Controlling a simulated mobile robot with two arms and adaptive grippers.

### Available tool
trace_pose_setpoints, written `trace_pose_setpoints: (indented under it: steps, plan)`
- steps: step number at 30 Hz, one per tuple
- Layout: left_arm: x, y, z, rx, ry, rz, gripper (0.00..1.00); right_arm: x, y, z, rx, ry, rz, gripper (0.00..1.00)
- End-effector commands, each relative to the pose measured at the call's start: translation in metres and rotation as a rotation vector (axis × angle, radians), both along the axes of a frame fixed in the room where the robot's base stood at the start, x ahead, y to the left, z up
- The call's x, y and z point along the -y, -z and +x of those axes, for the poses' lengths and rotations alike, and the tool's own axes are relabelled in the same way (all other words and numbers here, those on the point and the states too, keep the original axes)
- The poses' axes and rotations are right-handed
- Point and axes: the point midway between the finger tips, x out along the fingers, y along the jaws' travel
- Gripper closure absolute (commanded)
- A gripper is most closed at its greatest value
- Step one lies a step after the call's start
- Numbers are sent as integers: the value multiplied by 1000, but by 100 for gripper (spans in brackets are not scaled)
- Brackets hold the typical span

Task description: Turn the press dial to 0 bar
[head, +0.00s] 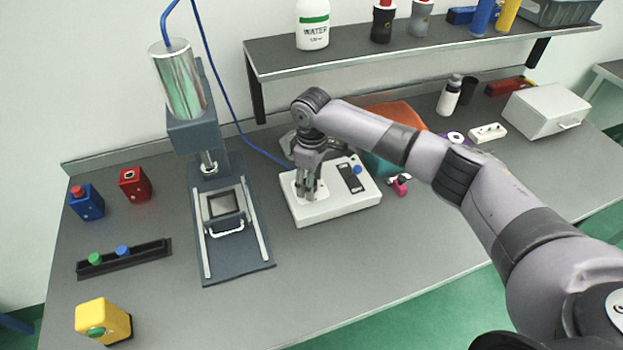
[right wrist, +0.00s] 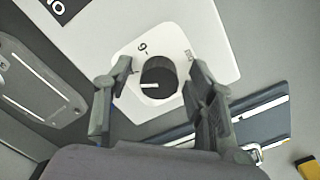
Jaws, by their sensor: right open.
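The press dial is a dark round knob (right wrist: 160,92) with a white pointer line, on a pale plate of the white control box (head: 340,205). In the right wrist view the pointer line lies toward the picture's left. A numeral, 6 or 9, shows above the knob, and a small label shows at upper right; 0 cannot be made out. My right gripper (head: 308,194) is over the box's left part, pointing down. Its fingers (right wrist: 160,70) are open on either side of the knob; contact cannot be told. In the head view it hides the dial. My left gripper is not in view.
The press (head: 238,255) stands left of the box, with a blue hose from its silver cylinder (head: 178,80). The box also has a black panel and a blue button (head: 357,170). A shelf (head: 400,50) hangs behind. The bench front is clear.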

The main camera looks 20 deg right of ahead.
Motion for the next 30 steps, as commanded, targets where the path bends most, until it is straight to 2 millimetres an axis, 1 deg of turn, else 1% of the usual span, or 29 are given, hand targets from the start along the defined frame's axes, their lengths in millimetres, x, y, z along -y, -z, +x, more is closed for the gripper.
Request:
trace_pose_setpoints:
  steps: [5,26,27,30]
  plan:
    - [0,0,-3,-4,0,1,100,0,0,0,0,0,0,49]
    - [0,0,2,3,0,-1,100,0,-1,0,0,0,0,96]
    - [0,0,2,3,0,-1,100,0,-1,0,0,0,0,97]
    - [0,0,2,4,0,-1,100,0,-1,0,0,-2,0,97]
